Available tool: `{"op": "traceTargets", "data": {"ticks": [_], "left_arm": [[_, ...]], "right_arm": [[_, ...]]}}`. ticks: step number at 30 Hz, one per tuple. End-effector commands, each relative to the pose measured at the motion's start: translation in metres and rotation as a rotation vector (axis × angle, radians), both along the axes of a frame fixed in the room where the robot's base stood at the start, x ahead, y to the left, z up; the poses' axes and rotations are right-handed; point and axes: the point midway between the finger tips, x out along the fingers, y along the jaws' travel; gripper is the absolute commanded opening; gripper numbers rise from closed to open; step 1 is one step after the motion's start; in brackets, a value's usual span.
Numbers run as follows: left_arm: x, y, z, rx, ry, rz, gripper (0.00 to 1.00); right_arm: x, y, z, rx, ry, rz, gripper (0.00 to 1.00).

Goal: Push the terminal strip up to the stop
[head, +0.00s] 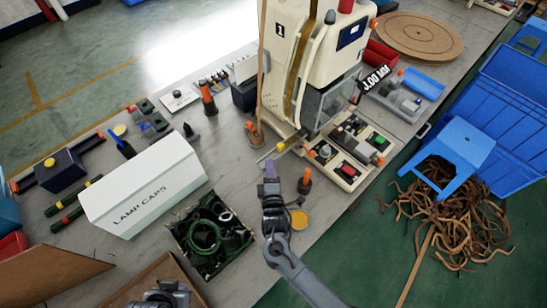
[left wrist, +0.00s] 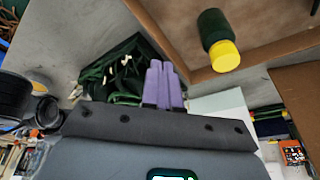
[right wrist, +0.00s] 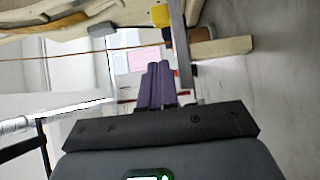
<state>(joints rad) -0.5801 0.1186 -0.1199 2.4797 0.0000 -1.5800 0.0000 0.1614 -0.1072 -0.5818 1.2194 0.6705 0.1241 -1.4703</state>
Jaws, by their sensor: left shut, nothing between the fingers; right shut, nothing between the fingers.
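A thin grey strip (head: 267,156), which looks like the terminal strip, sticks out from the front of the cream machine (head: 300,60), with a yellow piece (head: 281,147) beside it. My right gripper (head: 270,167) is shut and empty, its purple fingers close to the strip's outer end; contact cannot be told. In the right wrist view a grey bar, likely the strip (right wrist: 179,45), runs just past the shut purple fingers (right wrist: 157,66). The stop is not clearly visible. My left gripper (left wrist: 163,68) is shut and empty; in the head view only part of its arm shows at the bottom edge.
A white lamp caps box (head: 145,185) and a tray of green cables (head: 185,243) stand left of my right arm. An orange-topped black post (head: 305,182) and an orange disc (head: 298,219) are close on its right. The left wrist view shows a green-and-yellow cylinder (left wrist: 215,38).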

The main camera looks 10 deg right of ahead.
Motion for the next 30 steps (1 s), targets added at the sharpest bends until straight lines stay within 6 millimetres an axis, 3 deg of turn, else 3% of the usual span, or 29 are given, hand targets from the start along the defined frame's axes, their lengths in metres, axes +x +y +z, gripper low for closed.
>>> {"op": "traceTargets", "data": {"ticks": [6,12,18,27,30], "left_arm": [[0.000,0.000,0.010,-0.001,0.000,0.001,0.00],[0.000,-0.001,0.013,-0.004,0.000,0.001,0.00],[0.000,-0.001,0.014,-0.002,-0.001,0.000,0.00],[0.000,0.001,0.014,0.003,0.000,-0.002,0.00],[0.000,0.001,0.014,0.006,-0.001,-0.004,0.00]], "right_arm": [[-0.044,0.002,0.000,-0.002,0.001,0.000,0.00],[-0.071,0.004,0.000,-0.002,0.001,0.000,0.00],[-0.082,0.005,0.000,-0.002,0.000,0.000,0.00],[-0.083,0.005,-0.001,-0.002,0.000,0.000,0.00],[-0.083,0.005,-0.001,0.003,0.004,-0.001,0.15]]}}
